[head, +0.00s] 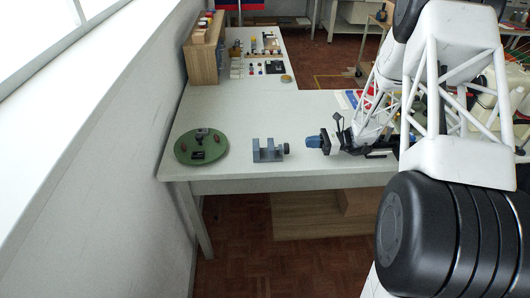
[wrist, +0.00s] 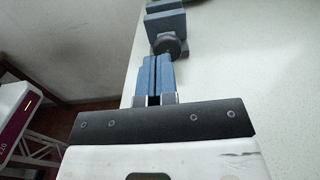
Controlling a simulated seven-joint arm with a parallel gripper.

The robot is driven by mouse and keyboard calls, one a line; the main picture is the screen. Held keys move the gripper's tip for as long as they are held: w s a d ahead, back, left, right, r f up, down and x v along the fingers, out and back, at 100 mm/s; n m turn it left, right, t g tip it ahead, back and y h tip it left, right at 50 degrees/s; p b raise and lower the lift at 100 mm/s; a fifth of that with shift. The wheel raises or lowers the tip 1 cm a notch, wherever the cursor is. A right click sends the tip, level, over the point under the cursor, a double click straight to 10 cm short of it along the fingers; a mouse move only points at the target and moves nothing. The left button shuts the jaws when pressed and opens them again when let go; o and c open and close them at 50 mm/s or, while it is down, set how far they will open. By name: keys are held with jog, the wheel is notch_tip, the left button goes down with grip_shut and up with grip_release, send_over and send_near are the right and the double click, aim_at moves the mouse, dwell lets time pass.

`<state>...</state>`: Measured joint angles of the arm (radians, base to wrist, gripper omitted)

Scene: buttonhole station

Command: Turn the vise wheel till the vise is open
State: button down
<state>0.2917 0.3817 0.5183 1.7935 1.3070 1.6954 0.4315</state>
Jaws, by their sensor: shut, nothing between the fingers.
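The vise (head: 266,152) is a small blue-grey block with upright jaws, near the front edge of the white table. Its dark round wheel (head: 286,148) is on the right side, facing my gripper. My gripper (head: 309,142) is to the right of the wheel, with a visible space between them in the head view. In the wrist view the blue fingers of my gripper (wrist: 158,58) are together, pointing at the wheel (wrist: 169,46), with the vise (wrist: 165,20) behind it. The fingers hold nothing. The wrist view hides part of the vise behind the wheel.
A green round plate (head: 201,148) with small parts on it lies left of the vise. A wooden box (head: 203,62) and small items stand farther back along the wall. The white table (head: 240,115) is bare behind the vise. Its front edge is close to the vise.

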jog(key=shift+s+d+f, duration=0.1)
jog(key=shift+s, duration=0.35)
